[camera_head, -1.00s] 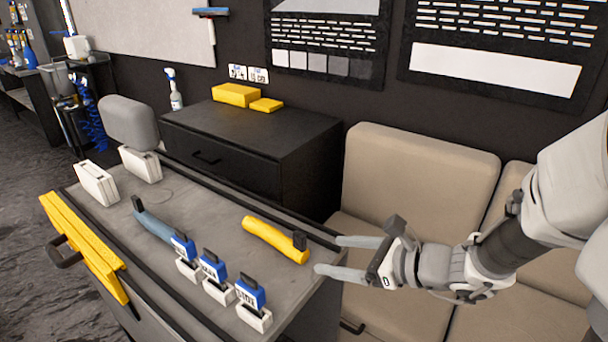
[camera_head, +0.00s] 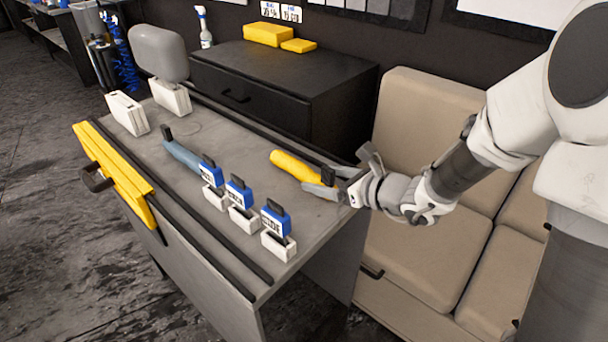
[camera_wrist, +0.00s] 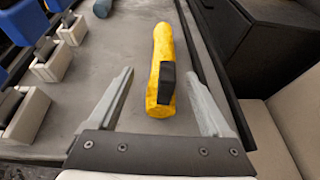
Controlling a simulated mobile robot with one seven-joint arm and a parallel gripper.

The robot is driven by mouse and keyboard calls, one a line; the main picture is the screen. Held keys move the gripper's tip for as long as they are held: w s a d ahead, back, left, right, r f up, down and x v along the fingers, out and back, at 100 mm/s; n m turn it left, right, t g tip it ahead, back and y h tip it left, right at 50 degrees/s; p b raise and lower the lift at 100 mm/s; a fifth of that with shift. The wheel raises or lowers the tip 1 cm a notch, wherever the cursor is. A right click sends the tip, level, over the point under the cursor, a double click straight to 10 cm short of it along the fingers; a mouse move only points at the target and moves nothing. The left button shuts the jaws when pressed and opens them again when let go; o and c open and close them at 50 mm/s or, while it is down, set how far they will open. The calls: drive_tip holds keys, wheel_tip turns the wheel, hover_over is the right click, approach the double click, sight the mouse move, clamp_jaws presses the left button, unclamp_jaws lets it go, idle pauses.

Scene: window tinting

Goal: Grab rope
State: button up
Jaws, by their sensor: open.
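No plain rope stands out. The nearest match is a long yellow roll (camera_head: 290,162) with a black block on its near end, lying on the grey table. My gripper (camera_head: 322,180) is at the near end of this roll, with its fingers over the table. In the wrist view the yellow roll (camera_wrist: 162,45) lies between the two open fingers (camera_wrist: 161,85), apart from both, with the black block closest to the palm. A similar blue-grey roll (camera_head: 182,155) lies further left.
Several white holders with blue-topped tools (camera_head: 240,195) stand left of the yellow roll. A yellow bar (camera_head: 113,170) runs along the table's left edge. A black cabinet (camera_head: 285,80) stands behind and a beige seat (camera_head: 425,130) to the right.

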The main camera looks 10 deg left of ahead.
sight(319, 177)
drive_tip(key=b+x, duration=0.1)
drive_tip(key=x, duration=0.3)
drive_tip(key=shift+w+a+f, duration=0.15)
drive_tip(key=shift+w+f, duration=0.15)
drive_tip(key=shift+w, duration=0.1)
clamp_jaws()
